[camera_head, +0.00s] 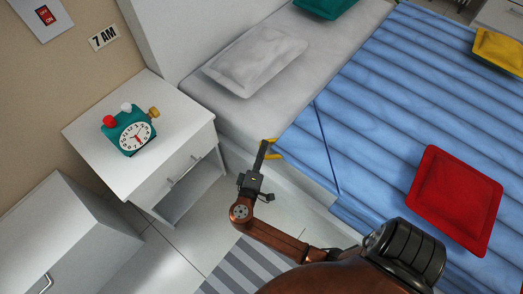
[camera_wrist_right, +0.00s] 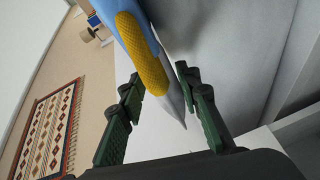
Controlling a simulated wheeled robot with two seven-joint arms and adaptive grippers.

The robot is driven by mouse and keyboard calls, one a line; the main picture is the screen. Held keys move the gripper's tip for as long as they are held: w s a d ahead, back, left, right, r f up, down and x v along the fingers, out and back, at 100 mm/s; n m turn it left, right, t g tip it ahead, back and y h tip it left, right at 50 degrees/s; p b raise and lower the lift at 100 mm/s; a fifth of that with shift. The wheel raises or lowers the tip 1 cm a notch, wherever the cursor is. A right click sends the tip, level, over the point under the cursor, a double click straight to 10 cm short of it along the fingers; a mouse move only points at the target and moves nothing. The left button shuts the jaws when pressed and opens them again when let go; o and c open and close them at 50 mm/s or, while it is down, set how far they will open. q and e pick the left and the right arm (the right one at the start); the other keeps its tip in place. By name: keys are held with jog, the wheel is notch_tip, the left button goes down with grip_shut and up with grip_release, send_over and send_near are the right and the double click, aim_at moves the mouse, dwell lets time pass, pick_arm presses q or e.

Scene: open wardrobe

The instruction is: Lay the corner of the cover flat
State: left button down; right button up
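The blue quilted cover (camera_head: 380,110) lies over the bed. Its corner with a yellow edge piece (camera_head: 272,150) points left at the bed's side, and a dark line crosses the cover just right of it. My right gripper (camera_head: 264,153) is at this corner, close beside the yellow piece. In the right wrist view, my right gripper (camera_wrist_right: 160,90) has its green-padded fingers apart, with the corner's grey tip and yellow piece (camera_wrist_right: 143,55) between them. A small gap shows beside the left finger, so the gripper looks open. My left gripper is not in view.
A white pillow (camera_head: 254,60) lies on the bed above the corner. A red cushion (camera_head: 455,198) and a yellow cushion (camera_head: 498,50) lie on the cover. A white nightstand (camera_head: 170,115) with a green alarm clock (camera_head: 130,130) stands left of the bed. A striped rug (camera_head: 245,270) lies on the floor.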

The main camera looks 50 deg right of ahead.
jog(key=shift+c, duration=0.7)
grip_shut()
